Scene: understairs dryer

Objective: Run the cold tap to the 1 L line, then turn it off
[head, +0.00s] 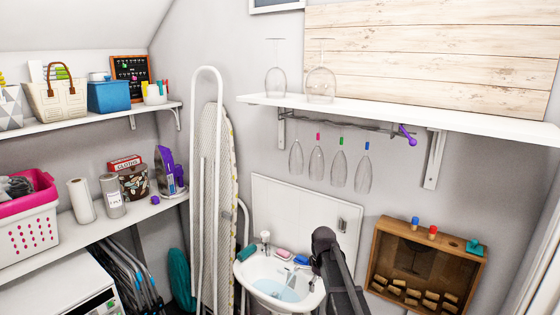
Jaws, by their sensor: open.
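A small white wall basin (245,270) stands at the bottom middle of the head view, with pale blue water (276,291) in its bowl. A blue piece (301,260) shows at the basin's back rim, close to my arm; I cannot tell whether it is the cold tap's marking. I cannot make out a 1 L line or a running stream. My gripper (317,264) is over the basin's right rear side, pointing away from me. My dark arm largely hides its fingers and the right end of the rim. I see nothing held in it.
A white dispenser (265,238) and a pink soap piece (284,254) sit along the basin's back. An ironing board (216,180) leans to the left. Glasses hang under the shelf (400,113) above. A wooden cabinet (428,265) is on the right.

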